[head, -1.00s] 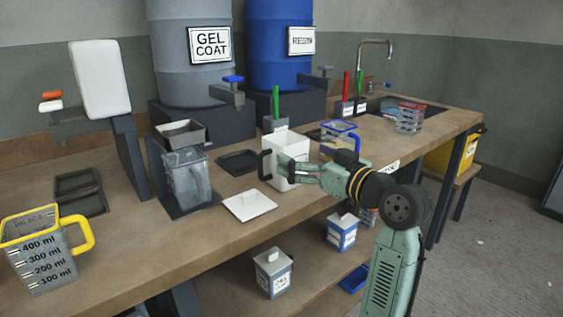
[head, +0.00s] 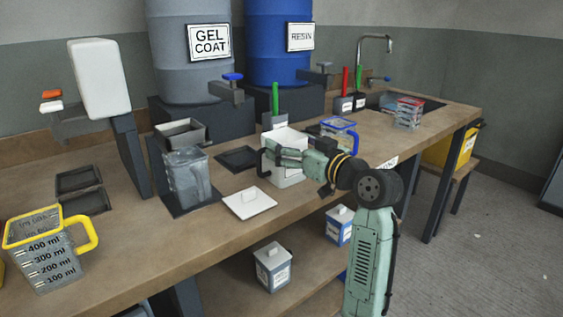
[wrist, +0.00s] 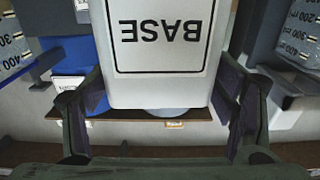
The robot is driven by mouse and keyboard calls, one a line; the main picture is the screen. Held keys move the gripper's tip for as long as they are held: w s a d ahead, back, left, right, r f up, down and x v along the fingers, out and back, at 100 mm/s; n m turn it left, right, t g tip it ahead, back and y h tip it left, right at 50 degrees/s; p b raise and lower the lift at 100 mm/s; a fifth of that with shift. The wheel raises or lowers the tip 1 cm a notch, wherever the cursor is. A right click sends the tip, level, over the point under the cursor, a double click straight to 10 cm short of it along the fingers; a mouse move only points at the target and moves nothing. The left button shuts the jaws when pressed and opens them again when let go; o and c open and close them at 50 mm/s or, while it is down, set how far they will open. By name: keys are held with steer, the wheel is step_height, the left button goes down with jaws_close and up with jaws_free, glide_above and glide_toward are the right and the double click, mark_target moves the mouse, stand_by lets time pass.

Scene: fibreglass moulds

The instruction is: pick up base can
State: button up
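My gripper (head: 279,154) is at the can's upper part in the head view. In the wrist view my gripper (wrist: 162,92) is open, with one finger on each side of the can. Slim gaps seem to show between the fingers and the can's sides. The gripper hides part of the can's front in the head view.
A white lid (head: 249,203) lies on the workbench (head: 130,243) left of the can. A blue-rimmed jug (head: 340,133) stands close behind on the right. A clear jug (head: 187,178) and a yellow-handled jug (head: 45,250) stand left. Lidded cans (head: 272,267) sit on the lower shelf.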

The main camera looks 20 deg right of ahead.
steer(key=c, duration=1.5)
